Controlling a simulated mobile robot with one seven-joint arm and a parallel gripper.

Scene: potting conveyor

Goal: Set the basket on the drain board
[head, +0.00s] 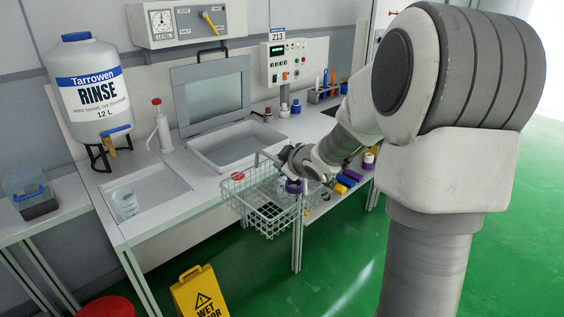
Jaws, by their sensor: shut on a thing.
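The wire basket (245,199) is a pale grey mesh box with an upright handle. It appears level, at the front edge of the bench, below and in front of the square basin. My gripper (279,158) is at the handle and shut on it; the fingertips are small and partly hidden by my wrist. Red-and-white round pieces and dark slots show in and through the basket. A shallow white recessed tray (165,201), which may be the drain board, lies to the left on the bench. A clear beaker (125,203) stands at its left end.
A square basin (238,158) with a raised grey lid (211,96) is behind the basket. A rinse tank (88,90) and a white pump bottle (160,128) stand at the left. A yellow wet-floor sign (200,294) stands below the bench. Coloured items line the right shelf.

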